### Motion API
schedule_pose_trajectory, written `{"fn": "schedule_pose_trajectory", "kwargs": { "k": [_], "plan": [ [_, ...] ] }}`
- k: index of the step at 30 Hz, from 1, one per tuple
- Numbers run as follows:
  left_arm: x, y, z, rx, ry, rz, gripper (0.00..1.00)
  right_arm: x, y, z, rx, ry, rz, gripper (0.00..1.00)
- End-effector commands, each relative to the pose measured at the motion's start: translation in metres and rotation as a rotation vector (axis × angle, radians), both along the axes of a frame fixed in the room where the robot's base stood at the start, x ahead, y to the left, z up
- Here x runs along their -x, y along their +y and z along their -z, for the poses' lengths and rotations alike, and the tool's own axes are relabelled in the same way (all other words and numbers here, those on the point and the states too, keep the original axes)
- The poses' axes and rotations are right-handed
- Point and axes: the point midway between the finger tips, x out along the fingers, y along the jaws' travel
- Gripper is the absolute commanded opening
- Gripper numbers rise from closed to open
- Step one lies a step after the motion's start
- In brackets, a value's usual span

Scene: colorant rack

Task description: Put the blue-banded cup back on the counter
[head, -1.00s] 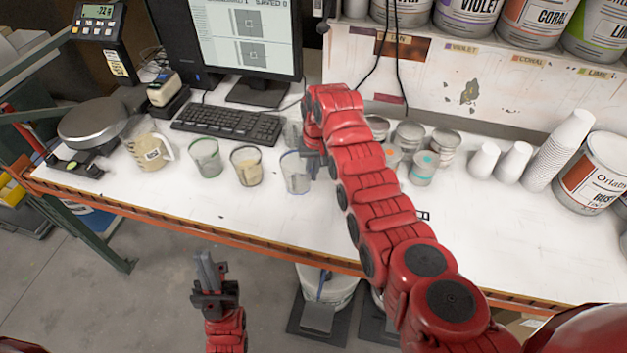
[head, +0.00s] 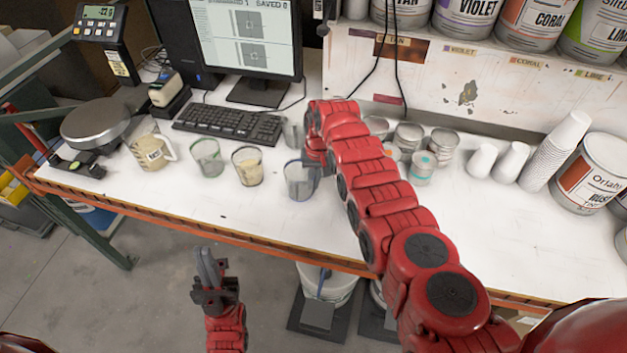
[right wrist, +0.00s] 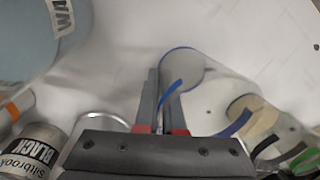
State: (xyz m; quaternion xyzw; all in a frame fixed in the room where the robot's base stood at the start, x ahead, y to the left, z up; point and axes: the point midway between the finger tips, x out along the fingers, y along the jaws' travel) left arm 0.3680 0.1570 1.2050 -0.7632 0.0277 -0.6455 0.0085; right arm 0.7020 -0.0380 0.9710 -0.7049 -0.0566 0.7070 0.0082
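The blue-banded cup (head: 300,181) is clear with a blue rim and appears empty. It is upright at the front middle of the counter (head: 260,215). My right gripper (head: 322,163) is at the cup's right side, partly hidden by its own arm. In the right wrist view, its fingers (right wrist: 161,98) are nearly together with the blue-edged wall of the cup (right wrist: 184,64) between them. I cannot tell whether the cup's base touches the counter. My left gripper (head: 209,268) hangs in front of the counter, away from the cups; its finger gap is unclear.
A tan-filled cup (head: 247,167), a green-rimmed cup (head: 208,160) and a measuring jug (head: 152,152) stand left of the cup. Several small tins (head: 408,136) stand behind my right arm. The keyboard (head: 230,122) is behind the cups. Counter in front is clear.

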Motion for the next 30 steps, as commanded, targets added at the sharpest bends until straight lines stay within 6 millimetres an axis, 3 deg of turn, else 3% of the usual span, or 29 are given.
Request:
{"fn": "schedule_pose_trajectory", "kwargs": {
  "k": [1, 5, 20, 26, 30],
  "plan": [
    [0.0, 0.0, 0.001, 0.0, 0.0, 0.0, 0.0, 0.0, 0.0, 0.001, 0.0, 0.0, 0.0, 0.13],
    [0.0, 0.0, 0.0, 0.0, 0.0, 0.0, 0.0, 0.0, 0.0, 0.0, 0.0, 0.0, 0.0, 0.36],
    [0.0, 0.0, 0.001, 0.0, 0.0, 0.0, 0.0, -0.001, -0.001, -0.009, 0.0, -0.001, 0.0, 0.36],
    [0.0, 0.0, 0.007, 0.0, 0.0, 0.0, 0.0, -0.002, -0.002, -0.031, -0.002, -0.008, 0.0, 0.36],
    [0.0, 0.0, 0.024, 0.0, 0.0, 0.0, 0.0, -0.002, -0.006, -0.062, -0.002, -0.01, 0.0, 0.36]
  ]
}}
